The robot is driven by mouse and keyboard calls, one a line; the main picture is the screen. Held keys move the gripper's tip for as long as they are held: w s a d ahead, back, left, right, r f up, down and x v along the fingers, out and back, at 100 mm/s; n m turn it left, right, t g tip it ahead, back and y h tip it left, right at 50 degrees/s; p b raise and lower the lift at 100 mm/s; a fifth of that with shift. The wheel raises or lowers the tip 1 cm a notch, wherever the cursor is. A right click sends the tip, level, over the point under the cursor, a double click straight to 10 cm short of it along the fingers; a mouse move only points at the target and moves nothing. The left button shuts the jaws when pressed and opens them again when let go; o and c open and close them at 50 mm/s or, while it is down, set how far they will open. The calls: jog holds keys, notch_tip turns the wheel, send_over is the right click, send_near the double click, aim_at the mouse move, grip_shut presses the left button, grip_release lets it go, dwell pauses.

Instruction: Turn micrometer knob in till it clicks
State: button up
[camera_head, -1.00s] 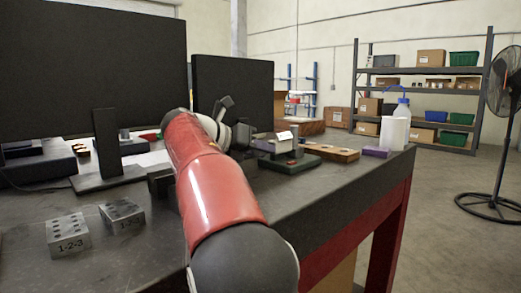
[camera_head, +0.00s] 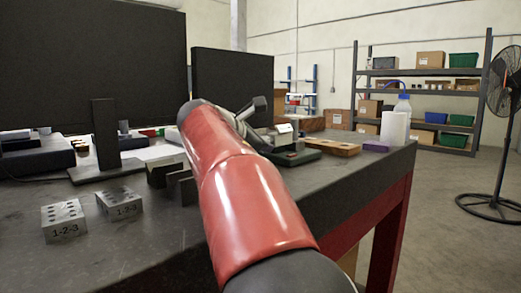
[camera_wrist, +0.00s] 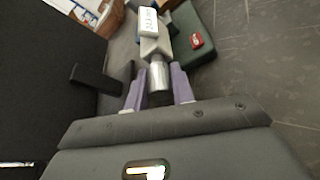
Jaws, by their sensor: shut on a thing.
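In the wrist view a silver cylindrical micrometer knob (camera_wrist: 158,76) lies between the two purple fingers of my gripper (camera_wrist: 159,88), which is shut on it. Beyond the knob is the micrometer body with a white digital display (camera_wrist: 150,22); its digits are too small to read surely. A dark green base (camera_wrist: 197,36) with a red label lies beside it. In the head view the micrometer's display (camera_head: 283,128) and base (camera_head: 297,157) show just right of my red arm, which hides my gripper and the knob.
Two 1-2-3 blocks (camera_head: 64,221) (camera_head: 120,203) sit on the bench's left front. Dark V-shaped blocks (camera_head: 166,172) stand near my arm. Dark monitors or panels (camera_head: 90,62) rise behind. A wooden block with holes (camera_head: 332,147), purple block (camera_head: 376,146) and bottle (camera_head: 403,103) are at right.

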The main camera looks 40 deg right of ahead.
jog(key=m+b, duration=0.1)
jog(key=m+t+b, duration=0.1)
jog(key=b, duration=0.1)
jog(key=shift+f+m+t+h, duration=0.3)
jog(key=shift+r+m+t+h+b, duration=0.15)
jog(key=shift+m+t+b, duration=0.2)
jog(key=shift+m+b, duration=0.4)
jog(key=shift+m+t+h+b, duration=0.15)
jog(key=shift+m+t+b, duration=0.25)
jog(key=shift+b, duration=0.6)
jog(key=o, duration=1)
jog(key=shift+r, duration=0.1)
jog(key=shift+v, duration=3.9)
